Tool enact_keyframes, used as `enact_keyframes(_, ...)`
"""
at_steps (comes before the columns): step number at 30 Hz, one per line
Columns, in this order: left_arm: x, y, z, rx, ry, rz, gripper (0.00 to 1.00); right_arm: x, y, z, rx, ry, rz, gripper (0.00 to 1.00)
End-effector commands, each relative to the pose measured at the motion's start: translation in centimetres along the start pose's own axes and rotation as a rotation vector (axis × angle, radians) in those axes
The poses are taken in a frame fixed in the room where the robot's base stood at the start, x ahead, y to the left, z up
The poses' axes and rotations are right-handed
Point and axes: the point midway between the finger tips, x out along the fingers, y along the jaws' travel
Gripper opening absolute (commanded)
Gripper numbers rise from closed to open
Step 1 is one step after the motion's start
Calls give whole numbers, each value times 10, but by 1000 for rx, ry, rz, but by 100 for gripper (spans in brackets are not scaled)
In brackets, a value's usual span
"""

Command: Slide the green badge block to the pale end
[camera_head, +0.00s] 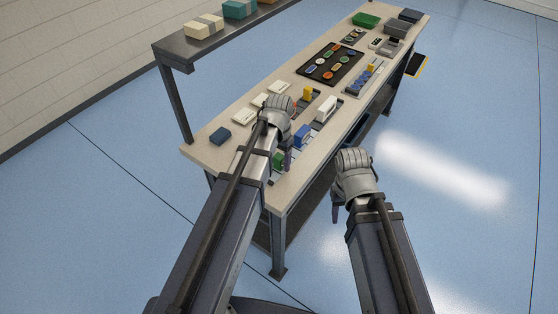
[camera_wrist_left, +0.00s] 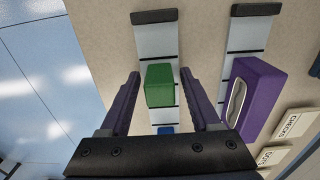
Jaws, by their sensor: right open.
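The green badge block (camera_wrist_left: 160,85) sits on a pale, dark-lined track (camera_wrist_left: 156,41) in the left wrist view. It also shows beside my left gripper in the head view (camera_head: 278,159). The track has a dark bar at its upper end, and a small blue patch (camera_wrist_left: 165,130) shows below the block. My left gripper (camera_wrist_left: 160,74) is open, with one finger on each side of the green block and a gap at both sides. My right gripper (camera_head: 337,212) is open and empty, off the table's front edge.
The bench (camera_head: 222,158) also holds a dark tray (camera_head: 318,74) of badges and a green bin (camera_head: 367,20).

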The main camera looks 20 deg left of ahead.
Motion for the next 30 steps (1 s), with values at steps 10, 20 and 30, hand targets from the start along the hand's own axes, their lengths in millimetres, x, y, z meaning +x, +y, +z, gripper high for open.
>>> enact_keyframes(10, 0, 0, 0, 0, 0, 0, 23, 0, 0, 0, 0, 0, 0, 50)
enact_keyframes(20, 0, 0, 0, 0, 0, 0, 0, 0, 0, 0, 0, 0, 0, 50)
enact_keyframes(30, 0, 0, 8, 0, 0, 0, 0, 0, 0, 0, 0, 0, 0, 50)
